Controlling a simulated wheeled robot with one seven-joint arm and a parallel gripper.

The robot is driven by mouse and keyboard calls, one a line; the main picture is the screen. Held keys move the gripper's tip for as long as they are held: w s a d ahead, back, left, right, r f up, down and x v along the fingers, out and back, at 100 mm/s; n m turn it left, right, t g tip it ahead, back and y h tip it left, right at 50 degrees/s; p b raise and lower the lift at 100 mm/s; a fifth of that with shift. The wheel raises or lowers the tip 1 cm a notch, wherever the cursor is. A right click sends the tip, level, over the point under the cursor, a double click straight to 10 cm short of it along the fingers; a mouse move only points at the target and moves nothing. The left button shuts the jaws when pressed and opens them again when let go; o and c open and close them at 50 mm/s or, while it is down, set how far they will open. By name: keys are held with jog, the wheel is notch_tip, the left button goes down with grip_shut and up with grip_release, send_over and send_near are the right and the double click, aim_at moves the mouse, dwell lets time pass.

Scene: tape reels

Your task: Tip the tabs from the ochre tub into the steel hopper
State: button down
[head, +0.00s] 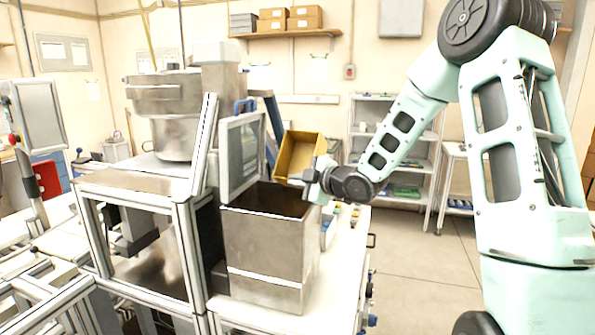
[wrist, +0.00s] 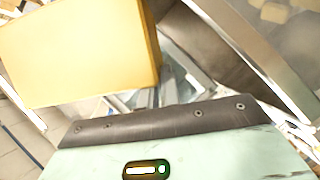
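The ochre tub (head: 297,156) is held in the air above the back right of the steel hopper (head: 268,240). It is tilted, and part of its inside shows in the head view; I see no tabs in it there. My gripper (head: 317,180) is at the tub's lower right side and appears shut on it, though the fingertips are mostly hidden. In the wrist view the tub (wrist: 85,45) fills the upper left, showing plain outer faces. The hopper is an upright box with an open, dark top; its bottom is hidden.
A hinged framed panel (head: 242,157) stands upright at the hopper's back left. A machine frame with a large steel pot (head: 165,105) is to the left. The white bench (head: 345,265) has small items behind the hopper. Shelving (head: 395,150) stands behind; the floor at right is open.

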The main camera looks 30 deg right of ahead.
jog(key=shift+r+m+g+y+p, duration=0.55)
jog(key=shift+m+p, duration=0.75)
jog(key=shift+p, duration=0.9)
jog(key=shift+r+m+g+y+p, duration=0.3)
jog(key=shift+m+g+y+p, duration=0.4)
jog(key=shift+m+p, duration=1.1)
jog(key=shift+r+m+g+y+p, duration=0.45)
jog(key=shift+m+y+p, duration=0.35)
jog(key=shift+p, duration=1.85)
